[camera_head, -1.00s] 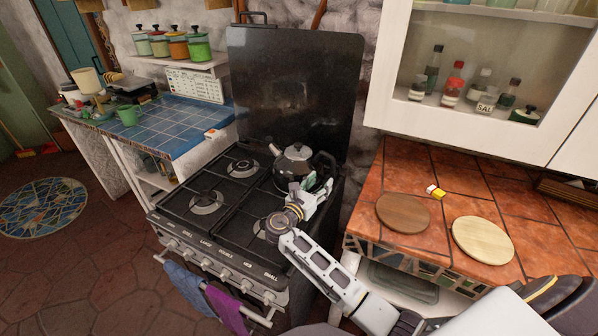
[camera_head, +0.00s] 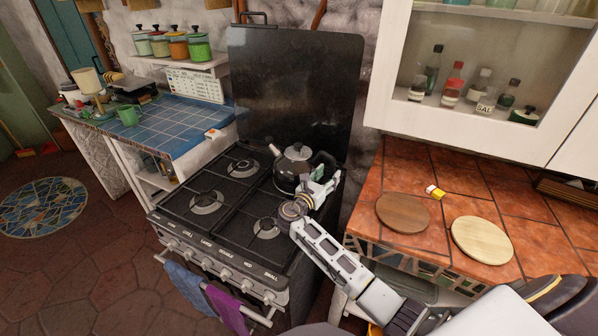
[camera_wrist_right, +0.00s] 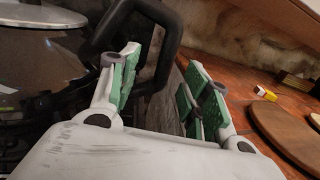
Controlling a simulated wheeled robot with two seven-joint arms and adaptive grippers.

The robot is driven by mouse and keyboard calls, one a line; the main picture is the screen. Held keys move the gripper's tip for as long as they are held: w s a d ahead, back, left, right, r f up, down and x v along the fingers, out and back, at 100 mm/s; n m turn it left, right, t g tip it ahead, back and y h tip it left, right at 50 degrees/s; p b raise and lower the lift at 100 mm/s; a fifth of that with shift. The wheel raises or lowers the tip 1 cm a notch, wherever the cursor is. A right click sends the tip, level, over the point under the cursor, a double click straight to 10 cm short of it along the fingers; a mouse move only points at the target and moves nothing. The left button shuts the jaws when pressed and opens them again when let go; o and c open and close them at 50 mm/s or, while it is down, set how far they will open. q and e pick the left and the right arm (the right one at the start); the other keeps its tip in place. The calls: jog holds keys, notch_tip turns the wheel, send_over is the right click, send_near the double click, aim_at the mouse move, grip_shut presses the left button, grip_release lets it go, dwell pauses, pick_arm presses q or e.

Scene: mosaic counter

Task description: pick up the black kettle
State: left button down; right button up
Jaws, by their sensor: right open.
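The black kettle (camera_head: 287,172) with a silver lid stands upright at the back right of the black stove. Its dark loop handle (camera_head: 326,158) is on its right side. My right gripper (camera_head: 326,182) is open beside the kettle at the handle. In the right wrist view, the handle (camera_wrist_right: 168,45) shows between the two green-padded fingers of the gripper (camera_wrist_right: 162,88), with a gap to the right finger. The kettle body (camera_wrist_right: 45,70) fills the left of that view. I cannot tell whether the left finger touches the handle. My left gripper is not in view.
The stove (camera_head: 218,225) has a tall black back panel (camera_head: 290,85) behind the kettle. A tiled orange counter (camera_head: 400,170) on the right holds two round boards, a brown one (camera_head: 403,213) and a pale one (camera_head: 482,240). A white wall cabinet (camera_head: 480,130) hangs above it.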

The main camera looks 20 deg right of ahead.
aim_at(331, 173)
jog(key=shift+x, duration=1.8)
jog(key=shift+s, duration=0.1)
grip_shut()
jog(key=shift+r, duration=0.15)
